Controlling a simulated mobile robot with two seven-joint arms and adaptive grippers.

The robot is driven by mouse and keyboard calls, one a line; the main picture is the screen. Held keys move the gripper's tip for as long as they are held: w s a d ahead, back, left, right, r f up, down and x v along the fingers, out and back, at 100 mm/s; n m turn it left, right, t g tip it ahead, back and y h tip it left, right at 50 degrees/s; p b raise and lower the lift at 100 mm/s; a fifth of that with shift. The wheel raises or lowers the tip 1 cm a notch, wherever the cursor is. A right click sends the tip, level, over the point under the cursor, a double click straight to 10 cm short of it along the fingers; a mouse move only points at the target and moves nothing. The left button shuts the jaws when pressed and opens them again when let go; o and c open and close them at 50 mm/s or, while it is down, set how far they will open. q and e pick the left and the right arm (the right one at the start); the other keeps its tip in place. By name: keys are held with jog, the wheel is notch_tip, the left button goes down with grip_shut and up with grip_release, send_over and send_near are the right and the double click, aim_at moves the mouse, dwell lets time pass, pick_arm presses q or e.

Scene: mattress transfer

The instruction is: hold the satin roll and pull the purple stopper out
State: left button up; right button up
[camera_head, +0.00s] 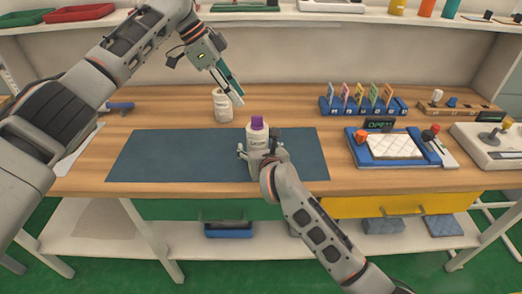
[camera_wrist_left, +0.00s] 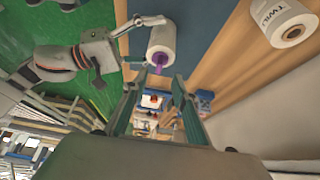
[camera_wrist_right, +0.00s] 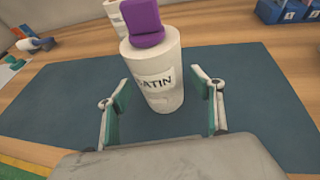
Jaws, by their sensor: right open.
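The satin roll (camera_head: 257,142) is white and stands upright on the dark blue mat, with the purple stopper (camera_head: 257,123) in its top. In the right wrist view the roll (camera_wrist_right: 160,85) shows its "SATIN" label, and the stopper (camera_wrist_right: 143,22) is seated. My right gripper (camera_wrist_right: 163,100) is open, with one finger on each side of the roll's near side and gaps visible. My left gripper (camera_head: 238,98) is open and empty, above and left of the stopper. In the left wrist view the stopper (camera_wrist_left: 160,61) shows just beyond the fingertips.
A second white roll, labelled "TWILL" (camera_wrist_left: 287,20), stands behind the mat (camera_head: 165,155), close to my left gripper in the head view (camera_head: 222,106). A blue rack of coloured cards (camera_head: 362,106) and a blue tray with a quilted pad (camera_head: 395,147) stand at right. The mat's left part is clear.

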jog(key=shift+x, duration=1.3)
